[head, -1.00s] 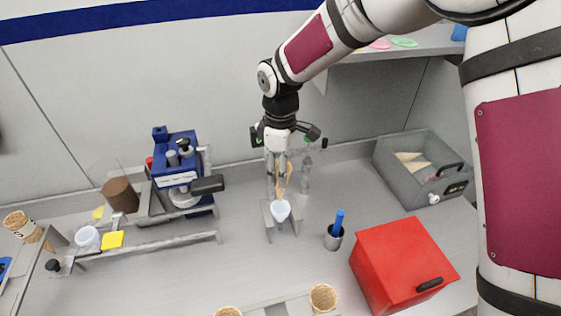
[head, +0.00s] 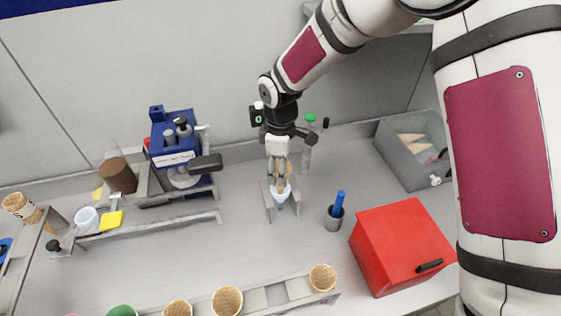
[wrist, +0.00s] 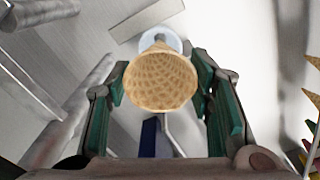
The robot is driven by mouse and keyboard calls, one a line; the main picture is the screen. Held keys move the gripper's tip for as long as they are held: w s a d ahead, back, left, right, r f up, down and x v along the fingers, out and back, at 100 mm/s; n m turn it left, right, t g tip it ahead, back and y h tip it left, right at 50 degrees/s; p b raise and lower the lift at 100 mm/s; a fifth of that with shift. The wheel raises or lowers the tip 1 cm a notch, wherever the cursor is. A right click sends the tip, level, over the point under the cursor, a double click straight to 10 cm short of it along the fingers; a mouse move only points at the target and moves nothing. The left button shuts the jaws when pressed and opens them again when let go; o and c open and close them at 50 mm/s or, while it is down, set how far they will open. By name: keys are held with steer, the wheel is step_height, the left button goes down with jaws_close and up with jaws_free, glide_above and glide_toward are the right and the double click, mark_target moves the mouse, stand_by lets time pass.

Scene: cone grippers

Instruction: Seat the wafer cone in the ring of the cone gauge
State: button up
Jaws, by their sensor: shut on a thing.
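The wafer cone (wrist: 160,82) is held between the green-padded fingers of my gripper (wrist: 162,98), its wide mouth facing the wrist camera and its tip pointing away. In the head view the cone (head: 289,170) is partly hidden by my gripper (head: 280,172), which hangs right above the cone gauge (head: 267,204). The gauge's pale ring (head: 282,194) lies just under the fingers; it also shows behind the cone in the wrist view (wrist: 174,42). The tip lines up with the ring, but I cannot tell how deep it sits or whether it touches.
A grey cup with a blue handle (head: 335,218) stands right of the gauge, with a red box (head: 402,245) beyond it. A clear bottle with a green top (head: 308,150) stands close behind. A cone rack (head: 265,297) is in front. A blue machine (head: 176,150) is at left.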

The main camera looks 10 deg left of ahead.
steer(key=shift+f+b, duration=0.55)
steer(key=shift+f, duration=1.4)
steer(key=o, duration=0.8)
step_height(320, 180, up, 12)
